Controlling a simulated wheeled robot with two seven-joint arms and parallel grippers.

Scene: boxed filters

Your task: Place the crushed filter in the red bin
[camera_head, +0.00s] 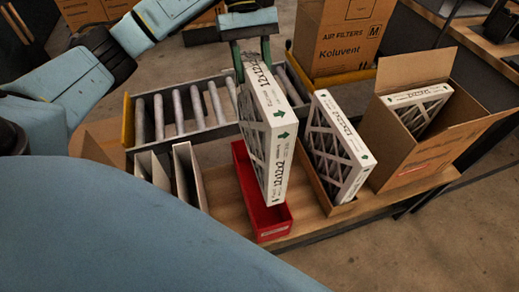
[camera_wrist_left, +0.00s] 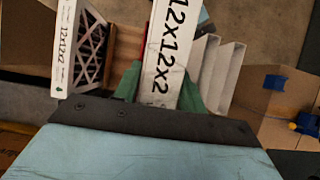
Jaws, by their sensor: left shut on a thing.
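My left gripper (camera_head: 251,60) is shut on the top edge of a white-framed filter (camera_head: 277,140) marked 12x12x2. The filter hangs upright, slightly tilted. Its lower end overlaps the red bin (camera_head: 274,232) in the head view; I cannot tell how far it is inside. In the left wrist view the green fingers (camera_wrist_left: 160,90) grip both sides of the filter (camera_wrist_left: 166,50). Crushing is not clear from these views. My right gripper is not in view.
A second filter (camera_head: 338,140) stands in a brown tray right of the red bin. An open carton (camera_head: 405,165) holding filters stands further right. White panels (camera_head: 189,172) stand left of the bin. A roller conveyor (camera_head: 185,112) and an Air Filters carton (camera_head: 338,38) lie behind.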

